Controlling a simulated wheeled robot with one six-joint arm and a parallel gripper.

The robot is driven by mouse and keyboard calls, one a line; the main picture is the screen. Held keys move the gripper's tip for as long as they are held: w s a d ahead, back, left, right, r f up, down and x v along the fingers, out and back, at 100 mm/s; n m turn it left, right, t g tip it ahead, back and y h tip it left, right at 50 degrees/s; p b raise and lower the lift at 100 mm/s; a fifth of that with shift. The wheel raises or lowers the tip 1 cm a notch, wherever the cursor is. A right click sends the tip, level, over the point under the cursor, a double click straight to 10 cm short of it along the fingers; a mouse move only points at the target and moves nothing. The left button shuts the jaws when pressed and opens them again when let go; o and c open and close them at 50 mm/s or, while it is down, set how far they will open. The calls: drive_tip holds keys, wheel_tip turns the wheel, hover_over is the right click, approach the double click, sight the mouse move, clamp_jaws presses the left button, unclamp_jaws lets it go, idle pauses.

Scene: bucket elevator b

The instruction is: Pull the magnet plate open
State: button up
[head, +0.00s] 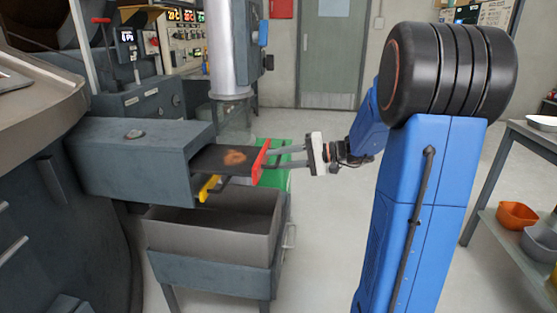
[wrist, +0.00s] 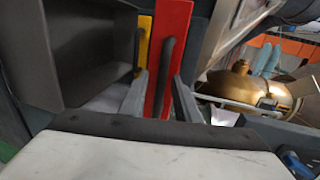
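The magnet plate (head: 215,160) is a dark flat plate sticking out of a grey housing (head: 140,160), with a rust-brown patch on top. Its red front (head: 261,162) stands clear of the housing. In the wrist view the red front (wrist: 175,35) carries a dark upright bar handle (wrist: 166,75). My gripper (head: 270,158) reaches in from the right, its fingertips at the red front. In the wrist view my gripper (wrist: 162,78) has its fingers apart, one on each side of the handle. A gap shows on the left; contact on the right is unclear.
A yellow handle (head: 208,187) sits beside the plate at the housing opening. A grey open bin (head: 215,225) stands below. A clear tube under a metal pipe (head: 229,50) and a green surface (head: 277,178) lie behind.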

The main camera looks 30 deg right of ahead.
drive_tip(key=v, duration=1.7)
drive_tip(key=shift+d, duration=0.2)
drive_tip(key=shift+s, duration=0.1)
drive_tip(key=s+a+f+n+g+h, duration=0.1)
drive_tip(key=s+a+f+g+h, duration=0.15)
drive_tip(key=a, duration=0.55)
drive_tip(key=s+a+f+n+g+h, duration=0.1)
drive_tip(key=s+a+f+g, duration=0.2)
drive_tip(key=a, duration=0.6)
drive_tip(key=s+a+f+n+h, duration=0.1)
drive_tip(key=s+f+h, duration=0.1)
drive_tip(key=s, duration=0.3)
drive_tip(key=s+a+f+n+h, duration=0.2)
drive_tip(key=s+h, duration=0.2)
drive_tip(key=s, duration=0.2)
drive_tip(key=s+a+f+n+t+h, duration=0.1)
drive_tip(key=s+a+f+n+h, duration=0.1)
drive_tip(key=s, duration=0.3)
drive_tip(key=shift+s+a+h, duration=0.25)
drive_tip(key=shift+s+h, duration=0.05)
drive_tip(key=shift+h, duration=0.25)
